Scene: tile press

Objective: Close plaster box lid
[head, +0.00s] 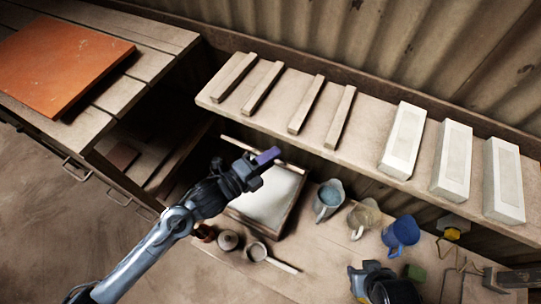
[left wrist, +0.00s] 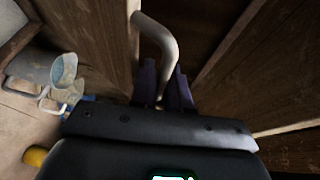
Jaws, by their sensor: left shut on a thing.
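The plaster box (head: 286,222) stands on the lower workbench with white plaster (head: 268,200) showing inside it. Its wooden lid (head: 235,145) looks raised, seen nearly edge-on at the box's far side. In the left wrist view, a pale curved handle (left wrist: 160,38) stands out from a wooden panel (left wrist: 85,35). My left gripper (head: 268,157) is at the lid's upper edge in the head view. In the left wrist view, its purple fingers (left wrist: 165,88) are shut on the handle, partly hiding it.
A shelf (head: 365,152) with wooden bars and white blocks runs behind the box. Pitchers (head: 328,199), a blue mug (head: 401,234), a small pot (head: 228,240) and a ladle (head: 257,252) stand near the box.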

